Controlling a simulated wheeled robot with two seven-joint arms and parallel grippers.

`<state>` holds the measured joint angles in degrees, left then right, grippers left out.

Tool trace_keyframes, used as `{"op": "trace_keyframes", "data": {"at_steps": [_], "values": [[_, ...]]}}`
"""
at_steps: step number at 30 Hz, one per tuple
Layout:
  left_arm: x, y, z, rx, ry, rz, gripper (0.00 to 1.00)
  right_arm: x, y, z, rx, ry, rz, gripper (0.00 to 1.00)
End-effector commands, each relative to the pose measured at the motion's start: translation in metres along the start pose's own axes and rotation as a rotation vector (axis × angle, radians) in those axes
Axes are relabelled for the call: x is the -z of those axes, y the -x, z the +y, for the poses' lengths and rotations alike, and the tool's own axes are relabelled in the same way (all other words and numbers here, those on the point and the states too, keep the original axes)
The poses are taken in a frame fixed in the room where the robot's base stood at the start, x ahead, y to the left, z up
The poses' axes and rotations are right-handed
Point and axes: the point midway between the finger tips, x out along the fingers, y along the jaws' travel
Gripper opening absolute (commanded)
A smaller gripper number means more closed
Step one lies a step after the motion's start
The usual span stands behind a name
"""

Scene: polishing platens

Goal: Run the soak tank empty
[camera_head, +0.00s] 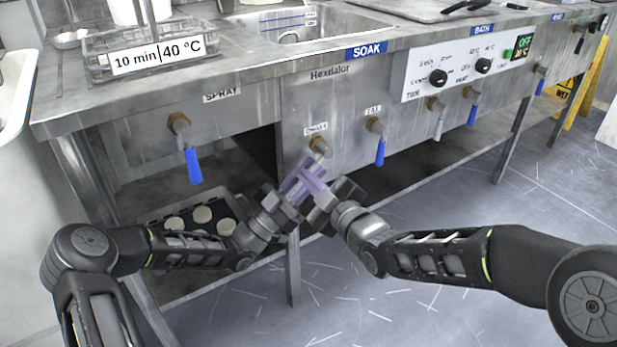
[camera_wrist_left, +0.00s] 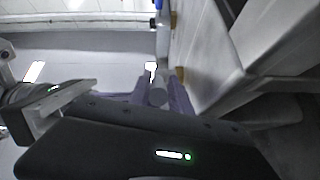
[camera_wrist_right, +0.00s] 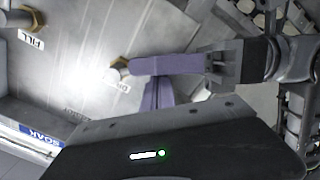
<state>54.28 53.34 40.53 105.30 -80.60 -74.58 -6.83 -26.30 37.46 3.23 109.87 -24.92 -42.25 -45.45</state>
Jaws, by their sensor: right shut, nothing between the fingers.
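The soak tank (camera_head: 285,22) is a steel basin in the bench top, marked SOAK. Liquid in it cannot be made out. Below it, the brass drain valve (camera_head: 318,147) is on the front panel; it also shows in the right wrist view (camera_wrist_right: 120,70). Its handle is hidden in the head view. My left gripper (camera_head: 298,180) has its purple fingers just below this valve. In the left wrist view a grey cylindrical piece (camera_wrist_left: 157,94) shows between them; whether they grip it is unclear. My right gripper (camera_head: 312,186) is shut and empty, crossing close to the left fingers.
The fill valve (camera_head: 375,125) with a blue handle is just right. The spray valve (camera_head: 180,122) with a blue handle is left. A control panel (camera_head: 465,65) and more valves are farther right. A tray of pale discs (camera_head: 202,215) is on the lower shelf, behind my left arm.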

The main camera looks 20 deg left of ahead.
Motion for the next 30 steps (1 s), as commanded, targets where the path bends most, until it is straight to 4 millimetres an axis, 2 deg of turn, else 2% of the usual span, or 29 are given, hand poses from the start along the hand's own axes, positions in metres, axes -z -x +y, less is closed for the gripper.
{"op": "trace_keyframes", "data": {"at_steps": [1,8,21,30], "values": [[0.008,-0.005,0.006,-0.015,0.002,0.026,0.4,-0.015,0.002,0.0,0.002,-0.005,-0.03,0.0],[0.007,0.007,0.005,-0.014,0.003,0.024,0.4,-0.015,0.002,0.001,0.002,-0.005,-0.03,0.0],[0.002,0.072,0.0,0.0,0.002,0.006,0.4,-0.012,0.001,0.007,-0.01,0.0,-0.024,0.0],[0.001,0.08,0.0,-0.001,0.001,0.003,0.4,-0.008,0.001,0.003,-0.004,0.0,-0.016,0.0]]}}
